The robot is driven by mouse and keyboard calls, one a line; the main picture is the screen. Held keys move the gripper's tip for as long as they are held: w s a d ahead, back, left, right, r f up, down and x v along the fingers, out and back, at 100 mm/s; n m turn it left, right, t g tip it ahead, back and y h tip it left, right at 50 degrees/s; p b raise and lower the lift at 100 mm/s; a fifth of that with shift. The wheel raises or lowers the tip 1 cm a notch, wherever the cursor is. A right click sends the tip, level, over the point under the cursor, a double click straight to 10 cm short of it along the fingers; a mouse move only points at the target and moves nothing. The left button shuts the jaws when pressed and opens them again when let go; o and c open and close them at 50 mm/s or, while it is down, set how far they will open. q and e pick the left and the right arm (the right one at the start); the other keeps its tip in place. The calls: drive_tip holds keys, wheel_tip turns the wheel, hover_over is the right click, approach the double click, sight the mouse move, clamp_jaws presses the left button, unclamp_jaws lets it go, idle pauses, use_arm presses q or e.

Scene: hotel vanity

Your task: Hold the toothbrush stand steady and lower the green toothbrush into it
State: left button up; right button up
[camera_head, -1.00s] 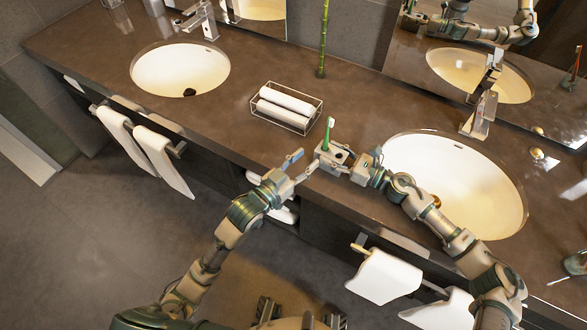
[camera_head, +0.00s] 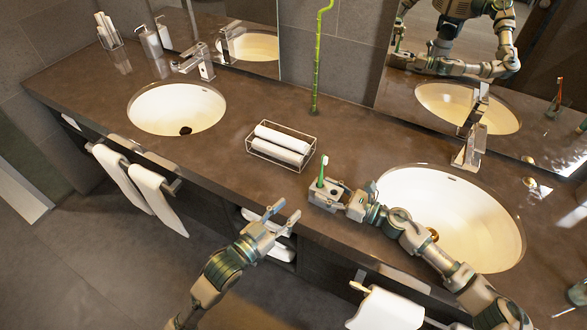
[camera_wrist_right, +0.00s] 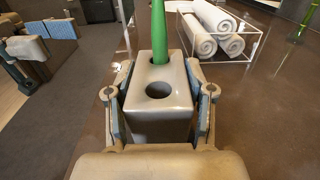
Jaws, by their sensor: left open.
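The pale toothbrush stand (camera_head: 329,196) sits on the counter near its front edge, left of the right-hand sink. In the right wrist view the stand (camera_wrist_right: 158,117) is a block between my right gripper's two padded fingers (camera_wrist_right: 160,108), which press its sides. The green toothbrush (camera_head: 322,171) stands upright in the stand's far hole; its green handle (camera_wrist_right: 159,30) shows there, and the nearer hole is empty. My right gripper (camera_head: 346,203) reaches the stand from the right. My left gripper (camera_head: 284,214) is open and empty, left of the stand at the counter's front edge.
A wire basket of rolled white towels (camera_head: 281,146) stands behind and left of the stand. A green bamboo stem (camera_head: 316,70) rises near the mirror. The right sink (camera_head: 450,215) lies beside my right arm, and the left sink (camera_head: 177,108) is farther off. Counter between basket and stand is clear.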

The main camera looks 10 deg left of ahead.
drive_tip(key=o, duration=0.4)
drive_tip(key=shift+c, duration=0.2)
